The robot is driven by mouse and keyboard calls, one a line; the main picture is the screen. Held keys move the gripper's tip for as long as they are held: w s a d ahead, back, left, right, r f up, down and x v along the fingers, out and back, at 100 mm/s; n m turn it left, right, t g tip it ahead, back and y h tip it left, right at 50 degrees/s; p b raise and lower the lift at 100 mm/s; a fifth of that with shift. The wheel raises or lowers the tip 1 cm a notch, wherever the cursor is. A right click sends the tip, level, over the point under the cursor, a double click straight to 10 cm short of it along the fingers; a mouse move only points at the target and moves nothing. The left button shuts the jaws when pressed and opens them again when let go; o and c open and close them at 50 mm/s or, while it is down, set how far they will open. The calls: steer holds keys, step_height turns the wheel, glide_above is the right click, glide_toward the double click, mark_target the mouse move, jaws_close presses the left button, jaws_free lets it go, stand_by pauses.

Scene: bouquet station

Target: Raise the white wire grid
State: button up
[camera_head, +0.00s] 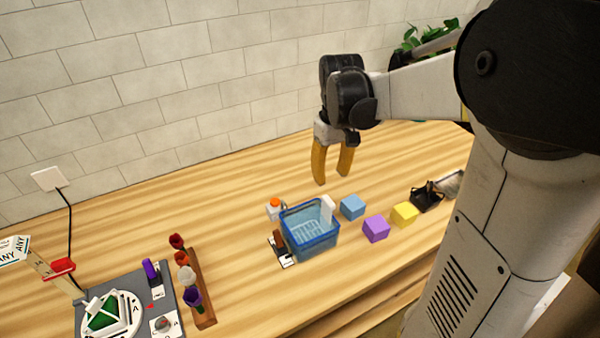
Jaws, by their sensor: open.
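The white wire grid (306,231) lies low inside a clear blue container (311,246) on the wooden table. A white upright tab (327,208) stands at the container's back right; I cannot tell whether it belongs to the grid. My gripper (332,180) has two yellow fingers pointing down, spread apart with nothing between them. It hangs above the table, higher in the picture than the container, and is apart from the grid.
Blue (352,207), purple (376,229) and yellow (404,214) cubes sit right of the container. A small white item with an orange top (274,207) is beside its left. A wooden rack (204,295) with flowers and a grey station (127,305) stand at left.

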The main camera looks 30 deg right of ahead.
mark_target(329, 200)
step_height(329, 200, down, 10)
steer(key=b, duration=0.2)
steer(key=shift+f+b, duration=0.1)
steer(key=shift+b, duration=0.3)
jaws_close()
